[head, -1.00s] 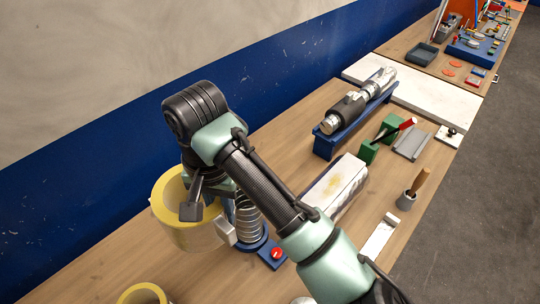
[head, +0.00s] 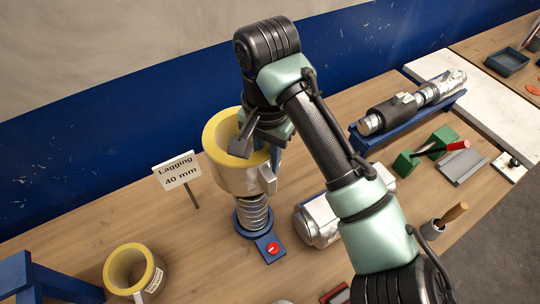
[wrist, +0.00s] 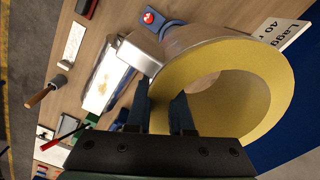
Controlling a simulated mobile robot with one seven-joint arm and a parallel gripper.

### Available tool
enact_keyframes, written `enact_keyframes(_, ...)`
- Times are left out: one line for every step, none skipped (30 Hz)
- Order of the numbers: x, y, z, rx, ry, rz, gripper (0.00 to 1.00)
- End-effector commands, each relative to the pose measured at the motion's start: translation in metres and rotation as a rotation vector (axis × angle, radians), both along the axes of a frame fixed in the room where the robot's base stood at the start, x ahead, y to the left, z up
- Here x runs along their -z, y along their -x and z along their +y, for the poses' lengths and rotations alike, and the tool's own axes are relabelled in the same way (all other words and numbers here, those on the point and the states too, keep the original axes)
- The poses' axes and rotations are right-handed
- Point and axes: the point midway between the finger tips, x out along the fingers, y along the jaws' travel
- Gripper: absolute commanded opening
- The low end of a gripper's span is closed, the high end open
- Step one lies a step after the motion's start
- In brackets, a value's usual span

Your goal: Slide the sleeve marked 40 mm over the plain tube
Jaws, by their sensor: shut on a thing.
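My gripper (wrist: 168,112) is shut on the wall of a sleeve with thick yellow lining and a silver jacket (head: 232,180). A silver block on the sleeve's side shows in the wrist view (wrist: 141,52). I read no mark on this sleeve. An upright spiral metal tube (head: 254,214) stands on a round blue base, directly below the sleeve in the head view. Its top is hidden, so I cannot tell whether it enters the sleeve. A second yellow-lined sleeve (head: 133,270), with a small label, stands at the lower left. A sign (head: 177,171) reads "Lagging 40 mm".
A red button (head: 272,249) sits on the blue base. A silver-wrapped piece (head: 318,222) lies to the right. A blue rack (head: 408,121) bears a metal pipe with a dark band. Green blocks (head: 441,140) and a handled tool (head: 452,214) are farther right. A blue frame (head: 45,282) stands lower left.

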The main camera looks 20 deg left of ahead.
Motion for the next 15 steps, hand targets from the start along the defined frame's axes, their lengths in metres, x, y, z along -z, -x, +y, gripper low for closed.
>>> enact_keyframes(-0.001,0.0,0.0,0.0,-0.001,0.0,0.0)
enact_keyframes(-0.002,0.0,0.0,0.0,-0.001,0.0,0.0)
enact_keyframes(-0.002,0.001,0.0,0.0,-0.001,0.001,0.0)
enact_keyframes(-0.003,0.001,0.0,0.0,0.0,0.001,0.0)
enact_keyframes(-0.003,0.001,0.0,0.0,0.0,0.002,0.0)
enact_keyframes(-0.004,0.002,0.001,0.0,0.0,0.003,0.0)
enact_keyframes(0.005,0.002,0.0,0.0,0.001,0.002,0.0)
enact_keyframes(0.009,0.002,0.0,0.001,0.001,0.002,0.0)
enact_keyframes(0.013,0.001,0.0,0.001,0.001,0.001,0.0)
enact_keyframes(0.017,0.002,0.001,0.001,0.0,0.002,0.0)
enact_keyframes(0.02,0.002,0.001,0.001,0.0,0.002,0.0)
enact_keyframes(0.024,0.002,0.001,0.0,0.0,0.002,0.0)
enact_keyframes(0.027,0.001,0.001,0.0,0.0,0.002,0.0)
enact_keyframes(0.03,0.001,0.0,0.0,0.0,0.001,0.0)
enact_keyframes(0.034,0.001,0.0,0.0,0.001,0.001,0.0)
